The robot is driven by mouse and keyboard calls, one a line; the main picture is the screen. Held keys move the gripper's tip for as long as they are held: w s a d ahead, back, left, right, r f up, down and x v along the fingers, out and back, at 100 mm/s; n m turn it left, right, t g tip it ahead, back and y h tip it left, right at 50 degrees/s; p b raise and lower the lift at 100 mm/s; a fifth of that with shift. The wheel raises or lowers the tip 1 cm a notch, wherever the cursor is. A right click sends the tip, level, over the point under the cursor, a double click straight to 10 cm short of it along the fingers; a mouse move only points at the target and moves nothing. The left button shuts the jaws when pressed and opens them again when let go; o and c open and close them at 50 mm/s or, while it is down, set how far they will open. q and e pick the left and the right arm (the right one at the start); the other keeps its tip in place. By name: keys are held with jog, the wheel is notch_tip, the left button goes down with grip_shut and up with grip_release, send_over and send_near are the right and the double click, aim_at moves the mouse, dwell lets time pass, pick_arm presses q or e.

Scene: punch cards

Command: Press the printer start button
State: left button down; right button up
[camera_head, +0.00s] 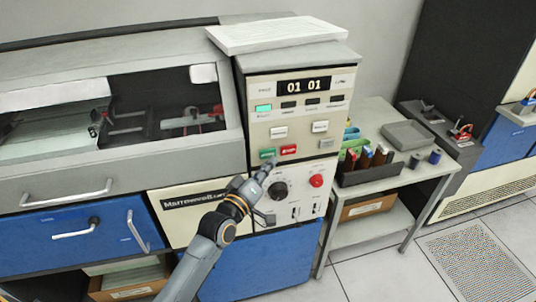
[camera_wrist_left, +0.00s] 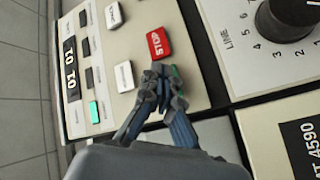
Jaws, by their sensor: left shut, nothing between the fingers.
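The printer's control panel (camera_head: 300,120) has a green button (camera_head: 268,153), likely the start button, just left of a red button (camera_head: 289,149). In the left wrist view the red button (camera_wrist_left: 158,43) reads STOP. The green button (camera_wrist_left: 176,72) is mostly hidden behind my left fingers there. My left gripper (camera_head: 262,172) is shut and empty, with its fingertips just below the green button. In the left wrist view its fingertips (camera_wrist_left: 159,70) overlap the green button. I cannot tell whether they touch it. My right gripper is in neither view.
The display (camera_head: 304,86) shows "01 01", with a lit green lamp (camera_head: 264,108) below it. A black dial (camera_head: 277,190) and a red knob (camera_head: 316,181) sit on the lower panel. A side table (camera_head: 423,177) with a tray and holders stands to the right.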

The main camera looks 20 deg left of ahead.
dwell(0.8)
pick_arm(q)
jog(key=shift+w+a, duration=0.25)
jog(key=shift+w, duration=0.1)
jog(key=shift+w+a, duration=0.2)
jog(key=shift+w, duration=0.15)
dwell(0.7)
jog(key=shift+r, duration=0.1)
jog(key=shift+s+d+p, duration=0.4)
jog(key=shift+s+d, duration=0.05)
jog(key=shift+s, duration=0.3)
jog(key=s+d+p, duration=0.1)
jog(key=s, duration=0.1)
jog(key=s+d+p, duration=0.1)
jog(key=s, duration=0.1)
jog(key=shift+d+p, duration=0.3)
jog(key=shift+d, duration=0.1)
